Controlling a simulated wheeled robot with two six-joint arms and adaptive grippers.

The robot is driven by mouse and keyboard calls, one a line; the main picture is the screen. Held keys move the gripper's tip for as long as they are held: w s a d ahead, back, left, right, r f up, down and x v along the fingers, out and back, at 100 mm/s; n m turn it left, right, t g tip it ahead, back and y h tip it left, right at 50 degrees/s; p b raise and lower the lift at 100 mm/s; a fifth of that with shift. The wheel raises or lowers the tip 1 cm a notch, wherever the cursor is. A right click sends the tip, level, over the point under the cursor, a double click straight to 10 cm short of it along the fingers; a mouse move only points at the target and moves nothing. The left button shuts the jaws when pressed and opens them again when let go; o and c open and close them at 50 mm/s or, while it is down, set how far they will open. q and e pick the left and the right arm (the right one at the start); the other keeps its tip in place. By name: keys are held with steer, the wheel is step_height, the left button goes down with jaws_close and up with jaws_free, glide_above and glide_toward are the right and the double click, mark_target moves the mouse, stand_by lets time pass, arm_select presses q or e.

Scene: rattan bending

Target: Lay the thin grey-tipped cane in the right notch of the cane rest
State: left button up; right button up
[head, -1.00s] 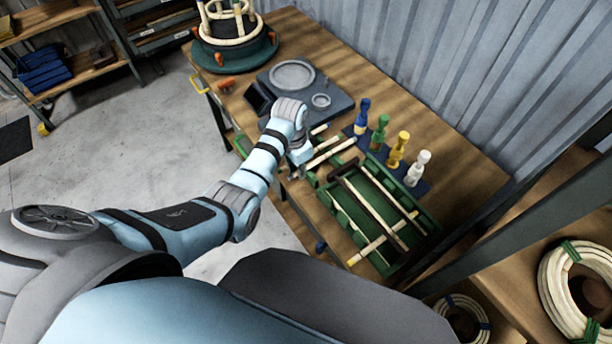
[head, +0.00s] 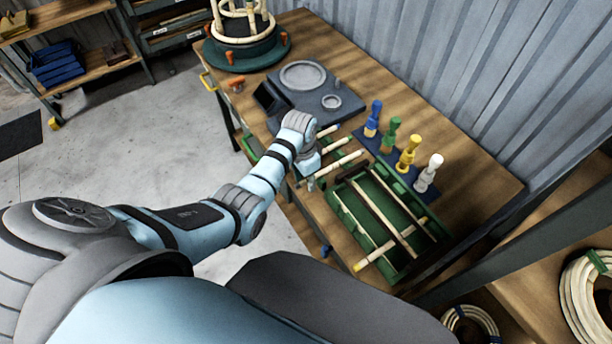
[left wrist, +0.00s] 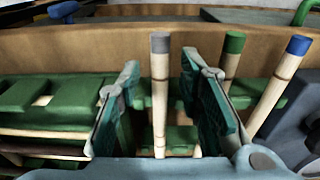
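The thin grey-tipped cane (left wrist: 160,85) stands between the two fingers of my left gripper (left wrist: 162,75) in the left wrist view. The fingers are apart, with a gap on each side of the cane. In the head view my left gripper (head: 309,176) is low at the near edge of the bench, beside the light canes (head: 340,165). A green-tipped cane (left wrist: 232,68) and a blue-tipped cane (left wrist: 285,80) lie to the right of it in the wrist view. I cannot tell which green part is the cane rest or make out its right notch. My right gripper is not in view.
A green tray (head: 435,232) holding canes, one yellow-tipped, lies right of the gripper. A dark grey fixture (head: 345,108) sits farther back. The right part of the bench (head: 478,190) is clear.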

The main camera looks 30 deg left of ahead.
arm_select(q)
step_height(320, 180, up, 12)
steer(key=p, duration=0.2)
steer(key=shift+s+a+r, duration=0.15)
steer(key=shift+s+a, duration=0.1)
steer(key=shift+s, duration=0.15)
